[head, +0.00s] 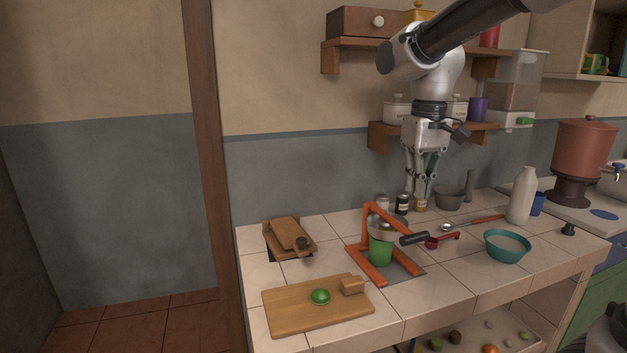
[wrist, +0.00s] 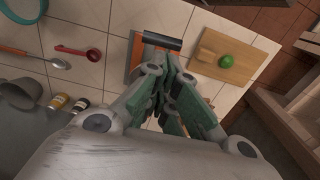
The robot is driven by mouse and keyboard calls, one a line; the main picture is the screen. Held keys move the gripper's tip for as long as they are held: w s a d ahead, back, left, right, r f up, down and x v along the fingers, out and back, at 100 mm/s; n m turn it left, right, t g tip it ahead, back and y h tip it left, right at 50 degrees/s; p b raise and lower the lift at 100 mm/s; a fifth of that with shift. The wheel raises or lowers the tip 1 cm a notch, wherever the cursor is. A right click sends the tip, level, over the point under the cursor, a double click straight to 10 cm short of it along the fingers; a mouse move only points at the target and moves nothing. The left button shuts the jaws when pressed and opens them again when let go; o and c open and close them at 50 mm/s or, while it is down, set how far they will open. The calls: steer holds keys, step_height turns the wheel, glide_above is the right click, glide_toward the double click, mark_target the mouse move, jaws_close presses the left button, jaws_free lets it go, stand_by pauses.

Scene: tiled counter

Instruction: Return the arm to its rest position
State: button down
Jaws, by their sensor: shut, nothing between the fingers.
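My gripper (head: 421,190) hangs pointing down over the back of the tiled counter (head: 330,255), above and behind the orange press stand. It is shut and empty. In the wrist view my gripper's closed green-padded fingers (wrist: 177,85) cover part of the orange stand and the counter behind it. My arm comes in from the upper right in the head view, in front of the wall shelves.
An orange press (head: 369,228) with a green cup (head: 380,252) stands mid-counter. A cutting board (head: 290,315) with a green lime (head: 320,296) lies in front. Small jars (head: 402,204) stand close below my gripper. A white bottle (head: 522,195) and teal bowl (head: 507,247) are right. Shelves (head: 345,50) are behind.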

steer(key=s+d+f+m+t, duration=0.2)
steer(key=s+d+m+t, duration=0.1)
steer(key=s+d, duration=1.2)
steer(key=s+t, duration=0.1)
steer(key=s, duration=0.3)
steer(key=shift+m, duration=0.4)
